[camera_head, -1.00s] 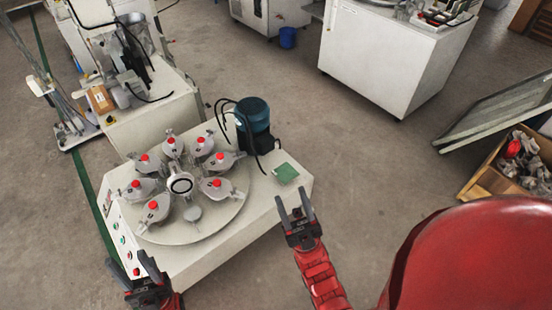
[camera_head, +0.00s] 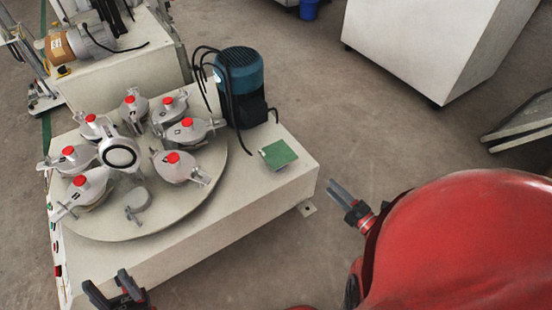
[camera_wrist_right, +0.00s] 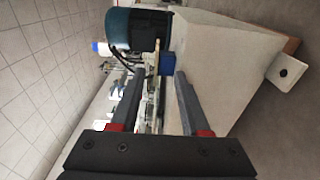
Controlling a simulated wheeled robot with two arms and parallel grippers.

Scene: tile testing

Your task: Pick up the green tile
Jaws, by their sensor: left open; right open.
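My right gripper (camera_head: 344,197) is open and empty, off the table's right end and to the right of the tile. The right wrist view shows its two fingers (camera_wrist_right: 158,88) apart, facing the table and motor; I cannot make out the tile there. My left gripper (camera_head: 105,284) is open at the table's front edge, low in the head view, far from the tile.
A blue-green motor (camera_head: 239,80) with black cables stands just behind and left of the tile. A round turntable (camera_head: 200,199) with several grey, red-knobbed clamps fills the table's left part. A white cabinet (camera_head: 432,40) stands farther back.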

